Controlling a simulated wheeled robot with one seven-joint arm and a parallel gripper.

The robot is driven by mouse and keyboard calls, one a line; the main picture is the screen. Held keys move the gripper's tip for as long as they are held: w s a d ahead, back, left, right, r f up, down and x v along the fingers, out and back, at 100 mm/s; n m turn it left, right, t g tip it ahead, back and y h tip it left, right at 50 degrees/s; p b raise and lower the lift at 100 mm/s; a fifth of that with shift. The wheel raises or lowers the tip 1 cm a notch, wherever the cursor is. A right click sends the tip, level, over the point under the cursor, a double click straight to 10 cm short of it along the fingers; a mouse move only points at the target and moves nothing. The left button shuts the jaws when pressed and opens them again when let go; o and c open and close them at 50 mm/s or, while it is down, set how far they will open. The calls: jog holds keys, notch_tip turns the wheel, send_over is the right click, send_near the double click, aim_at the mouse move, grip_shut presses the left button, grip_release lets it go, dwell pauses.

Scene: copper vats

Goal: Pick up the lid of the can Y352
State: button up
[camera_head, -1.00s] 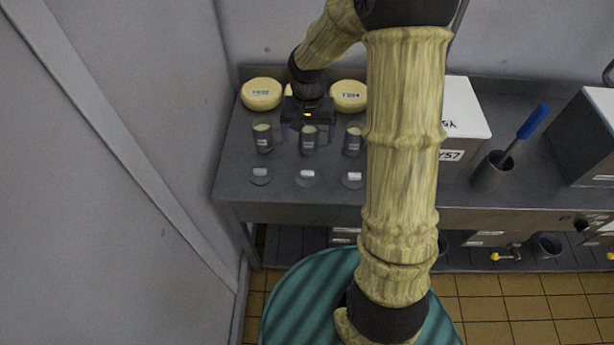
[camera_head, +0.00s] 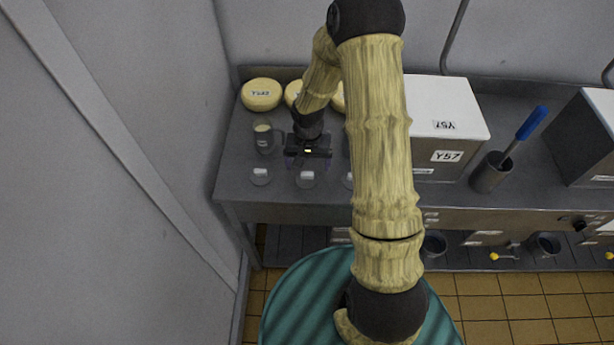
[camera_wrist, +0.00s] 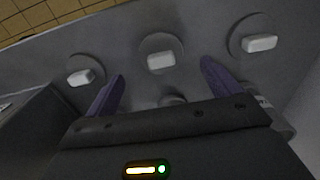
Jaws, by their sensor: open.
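Three round grey lids with white handles lie in a row near the table's front edge: left lid (camera_head: 260,176), middle lid (camera_head: 306,179) and right lid (camera_head: 348,181), partly behind my arm. In the wrist view, the middle lid (camera_wrist: 161,56) lies just ahead of and between my fingertips, apart from them. The other lids (camera_wrist: 81,74) (camera_wrist: 252,38) lie outside the fingers. My gripper (camera_head: 307,163) is open and empty above the table. A grey can (camera_head: 264,138) stands behind the left lid; its label is unreadable. The other cans are hidden by my gripper and arm in the head view.
Yellow round blocks (camera_head: 261,95) stand along the back wall, one with a blurred label. A white box marked Y57 (camera_head: 446,140) and a grey holder with a blue-handled tool (camera_head: 491,172) stand to the right. A wall (camera_head: 130,150) bounds the left.

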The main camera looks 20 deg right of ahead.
aim_at(307, 173)
jog(key=shift+f, duration=0.1)
jog(key=shift+w+f+p, duration=0.1)
jog(key=shift+f+p, duration=0.5)
jog(key=shift+f, duration=1.95)
jog(key=c, duration=1.1)
jog(key=shift+r, duration=0.1)
notch_tip(307, 173, up, 10)
jog(key=shift+b, duration=0.5)
